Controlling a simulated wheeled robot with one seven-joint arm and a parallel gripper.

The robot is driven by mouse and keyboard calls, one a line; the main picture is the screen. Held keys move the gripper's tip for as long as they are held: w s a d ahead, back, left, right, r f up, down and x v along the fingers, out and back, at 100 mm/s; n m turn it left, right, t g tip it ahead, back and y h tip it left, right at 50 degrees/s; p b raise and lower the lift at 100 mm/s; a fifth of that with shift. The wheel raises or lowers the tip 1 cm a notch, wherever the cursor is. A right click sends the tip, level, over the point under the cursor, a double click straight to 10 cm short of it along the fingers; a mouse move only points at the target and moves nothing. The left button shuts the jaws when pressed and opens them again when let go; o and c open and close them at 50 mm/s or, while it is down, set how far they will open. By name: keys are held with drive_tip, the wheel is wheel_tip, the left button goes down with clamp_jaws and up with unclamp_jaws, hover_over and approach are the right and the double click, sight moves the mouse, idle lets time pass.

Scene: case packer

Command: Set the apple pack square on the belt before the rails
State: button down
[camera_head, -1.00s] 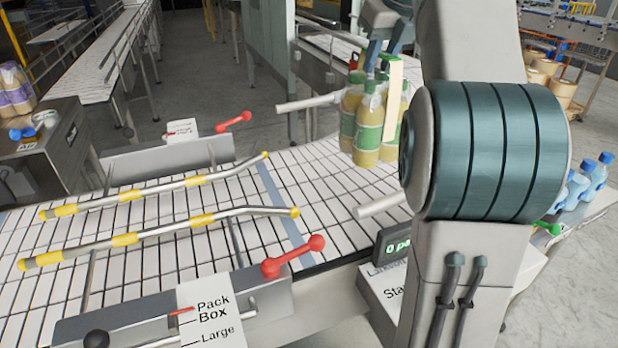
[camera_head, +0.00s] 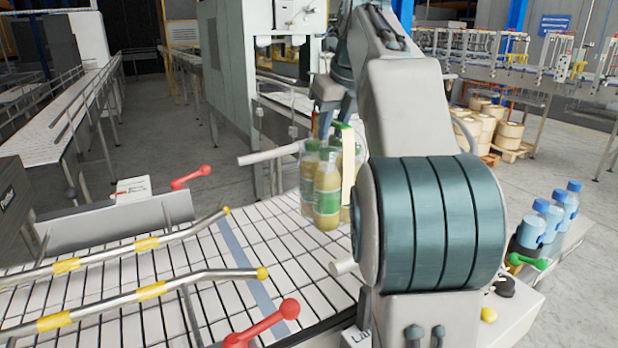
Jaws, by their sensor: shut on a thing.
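The apple pack (camera_head: 326,190) is a cluster of bottles with yellowish contents and green labels, right of the picture's middle. It looks upright. My gripper (camera_head: 333,148) is shut on it from above, with a pale pad along the pack's right side. My arm hides part of the pack's right side. The pack appears over the white slatted belt (camera_head: 283,248), to the right of the blue-grey stripe. I cannot tell whether its base touches the belt.
A red-knobbed lever (camera_head: 262,325) stands at the belt's near edge, and another (camera_head: 190,177) at the far side. A pale roller bar (camera_head: 285,152) lies close behind the pack. Blue-capped bottles (camera_head: 550,215) stand at the right. The belt between stripe and pack is clear.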

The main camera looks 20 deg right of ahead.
drive_tip(key=w+a+f+p, duration=0.1)
drive_tip(key=w+a+f, duration=0.5)
drive_tip(key=a+f, duration=0.4)
drive_tip(key=shift+f, duration=0.4)
drive_tip(key=c, duration=1.2)
unclamp_jaws()
drive_tip(key=shift+s+f, duration=0.1)
drive_tip(key=shift+s, duration=0.05)
drive_tip(key=shift+o, duration=0.2)
drive_tip(key=v, duration=1.2)
drive_tip(key=shift+d, duration=0.1)
